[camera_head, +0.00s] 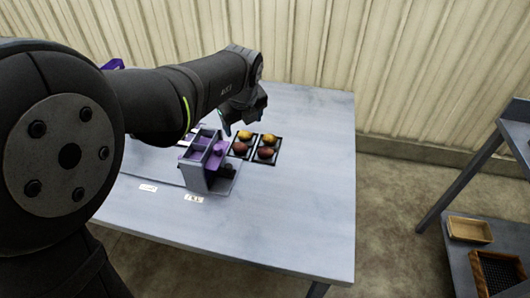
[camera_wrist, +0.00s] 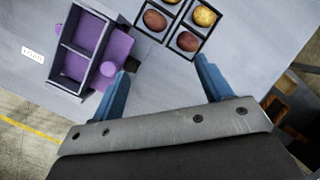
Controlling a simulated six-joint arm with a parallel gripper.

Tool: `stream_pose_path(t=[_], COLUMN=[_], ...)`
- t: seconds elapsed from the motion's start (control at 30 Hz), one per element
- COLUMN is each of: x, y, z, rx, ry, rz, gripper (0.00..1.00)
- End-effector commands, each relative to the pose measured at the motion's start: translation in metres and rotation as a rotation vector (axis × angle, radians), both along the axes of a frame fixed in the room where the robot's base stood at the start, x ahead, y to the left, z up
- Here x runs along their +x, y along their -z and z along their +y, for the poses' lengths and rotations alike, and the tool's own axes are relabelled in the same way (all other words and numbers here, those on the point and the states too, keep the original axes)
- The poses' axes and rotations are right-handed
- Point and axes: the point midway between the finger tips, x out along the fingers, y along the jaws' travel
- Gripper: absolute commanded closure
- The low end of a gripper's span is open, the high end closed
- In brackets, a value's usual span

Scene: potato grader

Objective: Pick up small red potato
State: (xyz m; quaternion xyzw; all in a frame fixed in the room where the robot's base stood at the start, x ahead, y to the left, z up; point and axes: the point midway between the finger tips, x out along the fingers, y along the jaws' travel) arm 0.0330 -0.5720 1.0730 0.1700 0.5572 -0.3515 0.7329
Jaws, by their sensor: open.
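Two dark red potatoes lie in the near cells of a black divided tray. The left red potato (camera_head: 240,147) and the right red potato (camera_head: 265,152) look close in size, and I cannot tell which is the small one. The wrist view also shows the left red one (camera_wrist: 155,20) and the right red one (camera_wrist: 187,41). My gripper (camera_wrist: 162,64) has its two blue fingers spread wide with nothing between them. In the wrist view both red potatoes lie beyond the fingertips. In the head view my gripper hangs above the table beside the tray, its fingers partly hidden.
Yellow potatoes (camera_head: 269,139) lie in the tray's far cells. A grey and purple grader box (camera_head: 208,175) stands close to the tray on the left. Labels (camera_head: 194,199) lie on the table's near side. The table's right side (camera_head: 310,190) is clear.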

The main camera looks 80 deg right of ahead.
Motion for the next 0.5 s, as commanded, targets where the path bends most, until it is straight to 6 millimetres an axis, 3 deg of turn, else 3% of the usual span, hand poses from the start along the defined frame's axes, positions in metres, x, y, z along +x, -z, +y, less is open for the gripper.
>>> stream_pose_path(t=[0.03,0.1,0.2,0.37,0.5], x=[-0.022,-0.042,-0.06,-0.068,-0.064], y=[-0.003,-0.005,-0.008,-0.002,0.022], z=[-0.001,-0.001,-0.001,-0.003,-0.011], rx=[0.006,0.014,0.022,0.029,0.033], ry=[0.104,0.217,0.326,0.385,0.384], rz=[-0.037,-0.085,-0.131,-0.156,-0.157], gripper=[0.29,0.29,0.29,0.29,0.29])
